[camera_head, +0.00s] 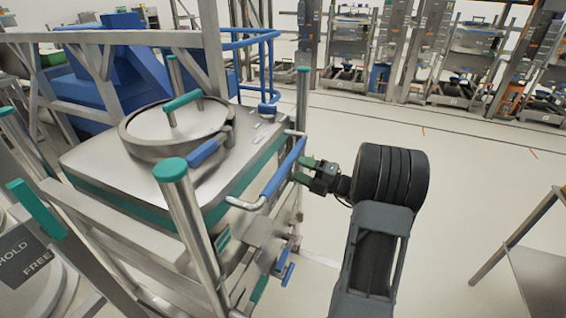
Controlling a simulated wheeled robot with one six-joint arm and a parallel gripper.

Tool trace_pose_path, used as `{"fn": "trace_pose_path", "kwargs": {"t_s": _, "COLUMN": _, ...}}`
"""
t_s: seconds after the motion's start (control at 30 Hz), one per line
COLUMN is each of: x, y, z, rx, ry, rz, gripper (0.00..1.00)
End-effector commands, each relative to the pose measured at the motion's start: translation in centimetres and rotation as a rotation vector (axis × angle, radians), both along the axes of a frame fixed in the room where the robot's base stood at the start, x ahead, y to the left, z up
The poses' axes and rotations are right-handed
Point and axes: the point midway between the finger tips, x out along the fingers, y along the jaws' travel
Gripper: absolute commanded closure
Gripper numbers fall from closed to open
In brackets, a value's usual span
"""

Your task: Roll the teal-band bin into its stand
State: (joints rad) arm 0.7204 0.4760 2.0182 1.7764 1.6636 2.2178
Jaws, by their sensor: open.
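The teal-band bin (100,203) is a steel bin with a round lid (165,132) and a teal stripe around its upper body. It stands upright at the left centre. A blue-gripped handle bar (283,166) runs along its right side. My gripper (305,170), with green fingertips, is open just right of this bar; I cannot tell whether it touches. The bin's lower part and wheels are largely hidden. A steel frame with a blue structure (120,65) stands behind the bin; I cannot tell whether this is the stand.
Teal-capped steel posts (185,225) rise close around the bin. A grey container marked "HOLD FREE" (30,265) is at the lower left. A metal table (540,270) stands at the right edge. Racks (470,55) line the back. The pale floor (460,170) right of the bin is clear.

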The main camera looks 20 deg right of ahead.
Motion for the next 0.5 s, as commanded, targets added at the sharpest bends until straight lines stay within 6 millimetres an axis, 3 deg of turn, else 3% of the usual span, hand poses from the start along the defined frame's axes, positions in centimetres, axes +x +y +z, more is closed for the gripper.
{"fn": "trace_pose_path", "kwargs": {"t_s": 0.2, "x": 2.7, "y": 2.6, "z": 0.7, "rx": -0.001, "ry": -0.001, "rz": 0.004, "gripper": 0.44}}
{"fn": "trace_pose_path", "kwargs": {"t_s": 0.5, "x": 4.6, "y": 4.3, "z": 1.2, "rx": -0.002, "ry": 0.000, "rz": 0.001, "gripper": 0.44}}
